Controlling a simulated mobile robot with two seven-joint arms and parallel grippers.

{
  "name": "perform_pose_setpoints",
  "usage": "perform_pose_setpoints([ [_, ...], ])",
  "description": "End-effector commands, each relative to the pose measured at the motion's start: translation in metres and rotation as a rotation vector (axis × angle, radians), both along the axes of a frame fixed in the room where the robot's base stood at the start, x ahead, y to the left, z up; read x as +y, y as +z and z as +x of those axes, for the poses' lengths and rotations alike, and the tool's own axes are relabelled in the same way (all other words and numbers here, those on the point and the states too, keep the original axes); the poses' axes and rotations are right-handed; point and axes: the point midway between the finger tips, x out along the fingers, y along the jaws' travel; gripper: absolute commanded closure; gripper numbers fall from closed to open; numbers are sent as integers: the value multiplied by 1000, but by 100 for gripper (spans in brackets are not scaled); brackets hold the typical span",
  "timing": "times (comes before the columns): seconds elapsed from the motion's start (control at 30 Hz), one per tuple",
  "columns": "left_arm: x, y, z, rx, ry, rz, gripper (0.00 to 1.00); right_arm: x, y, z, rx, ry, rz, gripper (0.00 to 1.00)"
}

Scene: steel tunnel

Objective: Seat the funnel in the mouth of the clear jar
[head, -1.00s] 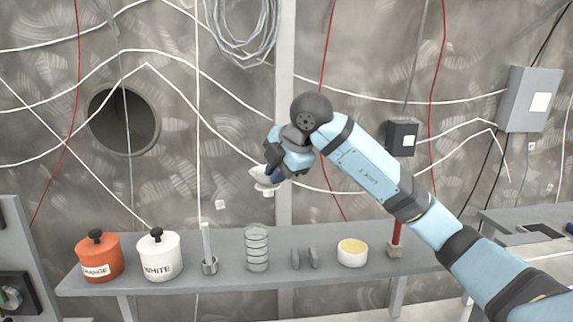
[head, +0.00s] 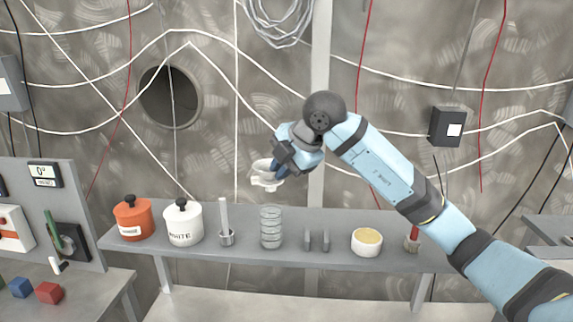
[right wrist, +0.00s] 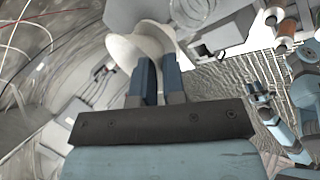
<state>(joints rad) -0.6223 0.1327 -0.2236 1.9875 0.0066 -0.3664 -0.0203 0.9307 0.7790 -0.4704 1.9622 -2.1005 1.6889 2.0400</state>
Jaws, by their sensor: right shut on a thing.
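The white funnel (head: 264,178) is held in my right gripper (head: 279,168), in the air above the shelf. The clear jar (head: 271,228), ringed and see-through, stands upright on the shelf below it. A clear gap separates funnel and jar, and the funnel appears slightly left of the jar's mouth. In the right wrist view the two blue fingers (right wrist: 158,75) close on the funnel (right wrist: 133,50), whose wide part shows beyond them. A clear ringed shape, apparently the jar (right wrist: 192,10), shows at the top edge there.
On the shelf (head: 340,256) stand an orange pot (head: 133,220), a white pot (head: 184,225), a metal cup with a rod (head: 226,235), two small grey upright pieces (head: 317,239), a round tub (head: 367,243) and a red-handled brush (head: 413,242). A control panel (head: 90,205) stands left.

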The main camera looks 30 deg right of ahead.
Motion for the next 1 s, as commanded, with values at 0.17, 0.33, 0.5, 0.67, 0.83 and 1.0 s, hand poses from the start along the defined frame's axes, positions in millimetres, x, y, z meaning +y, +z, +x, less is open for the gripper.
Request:
perform_pose_setpoints([
  [0.17, 1, -2, 1, -1, 1, 0, 57, 0, -3, 0, 0, 1, 0, 100],
  [0.33, 1, -6, 2, -3, 0, 2, 57, 0, -11, 0, 0, 1, 0, 100],
  [0.5, 0, -12, 2, 0, -2, 0, 57, 0, -20, 0, 0, 1, 0, 100],
  [0.67, -3, -17, 2, 2, -7, -4, 57, 0, -30, 0, 1, 1, 0, 100],
  [0.83, -6, -22, 1, 2, -11, -7, 57, 0, -40, 0, 0, 1, 0, 100],
  [1.0, -6, -28, 2, -1, -13, -8, 57, 0, -51, 0, 0, 1, 0, 100],
])
